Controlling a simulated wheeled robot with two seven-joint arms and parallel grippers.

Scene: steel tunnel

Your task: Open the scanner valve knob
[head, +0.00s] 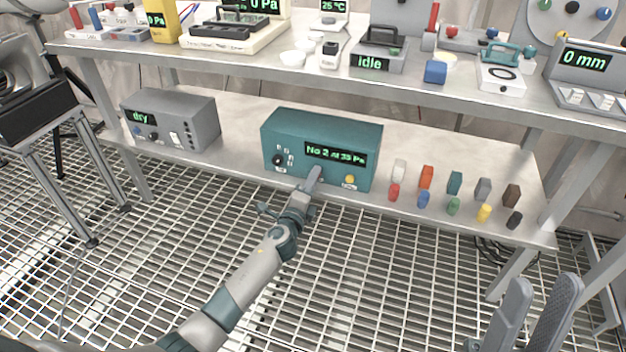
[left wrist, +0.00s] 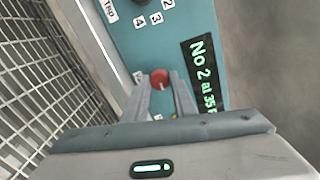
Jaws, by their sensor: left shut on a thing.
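The scanner is a teal box (head: 280,128) on the lower shelf, with a green-lit display reading "No 2 at 35 Pa". A small red knob (left wrist: 160,77) on its front panel shows in the left wrist view. It has a pale mark on its face. My left gripper (head: 316,172) reaches the panel below the display and hides this knob in the head view. In the left wrist view its fingers (left wrist: 161,84) are shut on the red knob. My right gripper (head: 543,283) is open and empty at the lower right of the head view.
The scanner also has a black dial (head: 277,160) and a yellow button (head: 349,180). A grey box reading "dry" (head: 195,122) stands to the left. Several coloured blocks stand to the right, including a red one (head: 394,193). The upper shelf (head: 300,72) overhangs behind. Floor grating lies in front.

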